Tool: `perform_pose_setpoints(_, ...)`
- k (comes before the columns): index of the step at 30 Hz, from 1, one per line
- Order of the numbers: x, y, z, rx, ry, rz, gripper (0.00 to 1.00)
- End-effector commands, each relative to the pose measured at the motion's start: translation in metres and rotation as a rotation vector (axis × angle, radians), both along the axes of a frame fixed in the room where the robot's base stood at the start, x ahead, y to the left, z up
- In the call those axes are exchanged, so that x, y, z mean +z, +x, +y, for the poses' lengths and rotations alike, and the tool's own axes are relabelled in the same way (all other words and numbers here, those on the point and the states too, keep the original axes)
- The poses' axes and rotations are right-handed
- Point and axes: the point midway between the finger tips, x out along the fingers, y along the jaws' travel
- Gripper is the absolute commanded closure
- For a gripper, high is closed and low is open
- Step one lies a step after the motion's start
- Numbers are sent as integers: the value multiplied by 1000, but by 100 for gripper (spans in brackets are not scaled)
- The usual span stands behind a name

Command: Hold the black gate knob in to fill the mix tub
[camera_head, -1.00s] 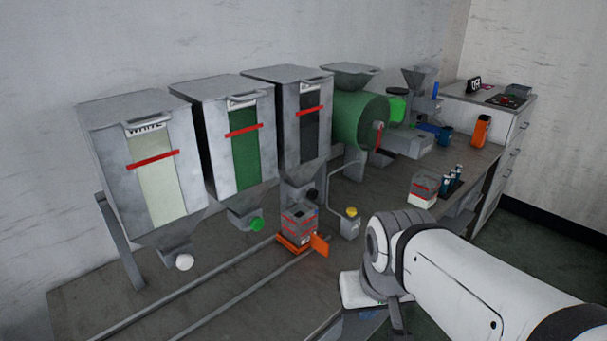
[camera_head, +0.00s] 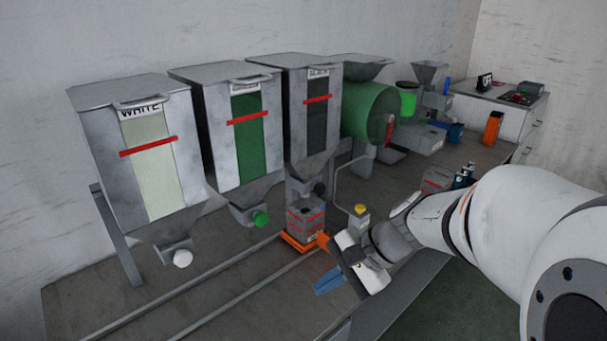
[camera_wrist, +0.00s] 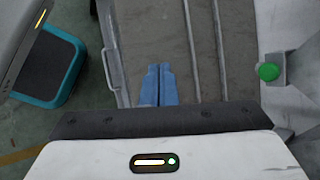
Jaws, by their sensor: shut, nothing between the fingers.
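The black gate knob (camera_head: 319,189) sticks out low on the third hopper (camera_head: 311,135), the one with the dark window. The mix tub (camera_head: 305,219), clear with red bands, stands under that hopper on an orange carriage (camera_head: 297,244) on the rails. My gripper (camera_head: 328,284) is in front of the carriage, over the bench's front part, apart from the knob. In the wrist view its blue fingers (camera_wrist: 159,85) are together and empty above the bench. The wrist view does not show the black knob or the tub.
White (camera_head: 183,258) and green (camera_head: 261,218) knobs stick out from the other two hoppers; the green one also shows in the wrist view (camera_wrist: 268,71). A post with a yellow top (camera_head: 361,210) stands right of the tub. Two rails (camera_head: 215,264) cross the bench. A teal-edged bin (camera_wrist: 48,70) is on the floor.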

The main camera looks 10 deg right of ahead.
Motion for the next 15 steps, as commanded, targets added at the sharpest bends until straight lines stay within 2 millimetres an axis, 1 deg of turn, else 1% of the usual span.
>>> perform_pose_setpoints(1,-11,19,-1,-113,113,54,100)
perform_pose_setpoints(2,-12,32,-2,-181,185,82,100)
perform_pose_setpoints(3,-12,49,-5,-273,282,115,100)
perform_pose_setpoints(5,-13,76,-14,-407,428,161,100)
perform_pose_setpoints(6,-13,94,-23,-493,526,186,100)
perform_pose_setpoints(8,-14,119,-40,-614,663,217,100)
perform_pose_setpoints(9,-15,135,-54,-687,748,231,100)
perform_pose_setpoints(11,-17,154,-75,-784,864,247,100)
perform_pose_setpoints(12,-18,165,-89,-838,933,253,100)
perform_pose_setpoints(15,-21,184,-118,-942,1066,257,100)
